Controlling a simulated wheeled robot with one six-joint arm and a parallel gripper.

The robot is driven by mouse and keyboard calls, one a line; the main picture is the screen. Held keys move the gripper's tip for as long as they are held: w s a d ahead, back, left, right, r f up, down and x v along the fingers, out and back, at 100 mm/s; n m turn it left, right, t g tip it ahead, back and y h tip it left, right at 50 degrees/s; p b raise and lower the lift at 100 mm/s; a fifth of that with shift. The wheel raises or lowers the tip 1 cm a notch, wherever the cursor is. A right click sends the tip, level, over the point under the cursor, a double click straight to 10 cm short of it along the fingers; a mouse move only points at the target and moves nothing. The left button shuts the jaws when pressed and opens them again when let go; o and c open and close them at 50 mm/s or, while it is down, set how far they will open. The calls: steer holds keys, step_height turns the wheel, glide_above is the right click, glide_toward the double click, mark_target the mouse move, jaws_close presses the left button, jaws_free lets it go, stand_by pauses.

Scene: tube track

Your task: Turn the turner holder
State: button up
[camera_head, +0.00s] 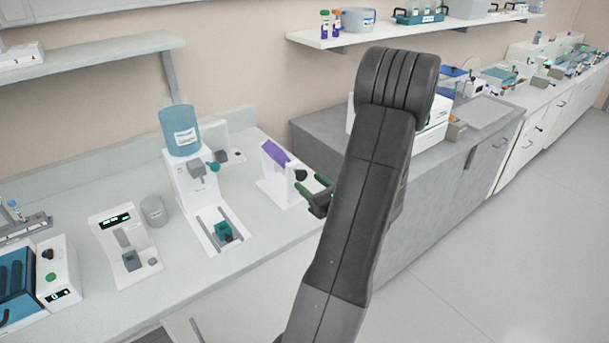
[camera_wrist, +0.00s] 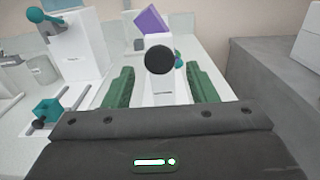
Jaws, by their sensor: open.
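The turner holder is a white stand with a purple tilted part on top (camera_head: 275,153) and a round black knob (camera_head: 300,175) on its side. It stands on the pale counter, left of my arm in the head view. In the wrist view the purple part (camera_wrist: 153,21) is at the top, and the black knob (camera_wrist: 160,60) faces me. My gripper (camera_head: 314,192) is open, with green fingers. In the wrist view the fingers (camera_wrist: 160,84) lie left and right of the knob, with gaps on both sides. I cannot tell how far they reach along it.
A white dispenser with a blue tank (camera_head: 181,131) stands left of the holder, with a teal clamp (camera_head: 224,231) on its base. A small white scale (camera_head: 124,247) and a grey cup (camera_head: 154,211) are farther left. A grey cabinet (camera_head: 320,140) stands to the right.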

mark_target(303, 177)
steer(key=shift+p+x, duration=0.3)
steer(key=shift+x, duration=1.45)
steer(key=c, duration=0.9)
